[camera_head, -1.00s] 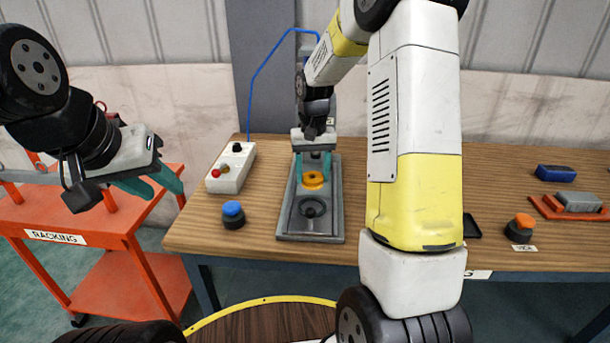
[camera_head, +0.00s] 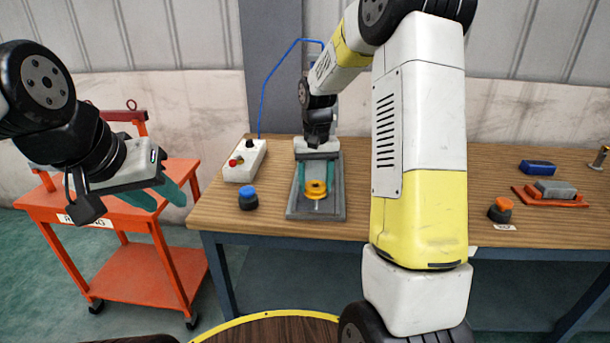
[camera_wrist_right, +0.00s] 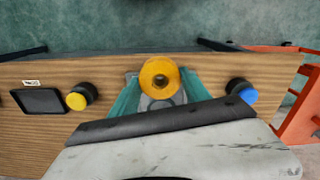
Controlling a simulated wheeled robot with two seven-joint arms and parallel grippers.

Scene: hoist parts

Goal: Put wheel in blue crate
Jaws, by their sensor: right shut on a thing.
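The wheel (camera_head: 316,189), a yellow-orange disc with a centre hole, is held between the teal fingers of my right gripper (camera_head: 316,178) in the head view. It shows in front of the grey fixture (camera_head: 331,212) on the wooden bench; I cannot tell the height of the gap. In the right wrist view the wheel (camera_wrist_right: 160,74) sits between the two teal fingertips of my right gripper (camera_wrist_right: 160,85). My left gripper (camera_head: 157,197) is open and empty, in front of the red cart. I cannot make out a blue crate in either view.
The bench (camera_head: 260,217) carries a white control box (camera_head: 245,161), a blue-topped button (camera_head: 248,198), an orange-topped button (camera_head: 500,210), a blue block (camera_head: 537,167) and a grey block on a red plate (camera_head: 545,200). The red cart (camera_head: 145,270) stands left of the bench.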

